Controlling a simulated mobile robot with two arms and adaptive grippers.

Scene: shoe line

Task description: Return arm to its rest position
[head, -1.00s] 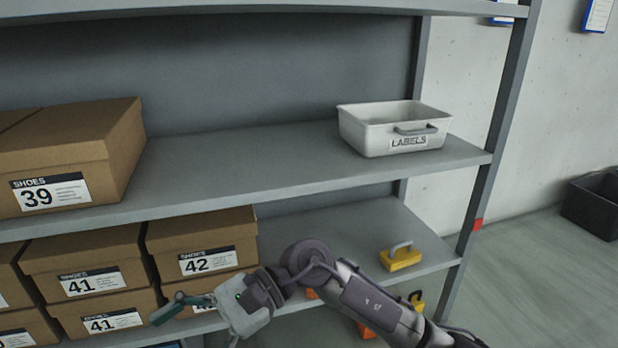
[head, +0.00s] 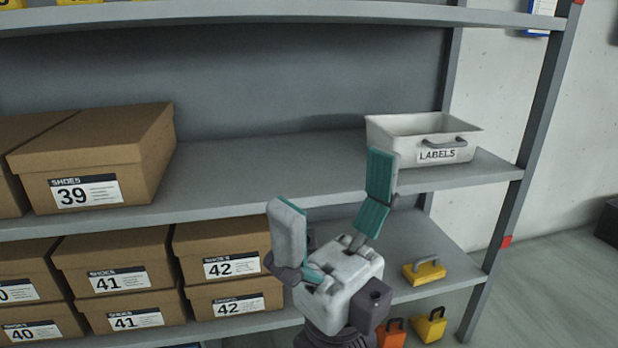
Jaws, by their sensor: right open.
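My right gripper (head: 333,203) stands upright in front of the shelf in the head view, its two teal-padded fingers spread wide and nothing between them. Its fingertips point up, and one finger overlaps the left edge of the labels bin in the picture. The wrist below it is at the bottom of the view, and the rest of the arm is out of frame. My left gripper is not in view.
A grey shelf (head: 260,185) holds a size 39 shoe box (head: 130,160) and a white labels bin (head: 470,142). Several size 40, 41 and 42 boxes (head: 105,262) sit below. A yellow handled object (head: 424,273) is at lower right. The middle shelf's centre is clear.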

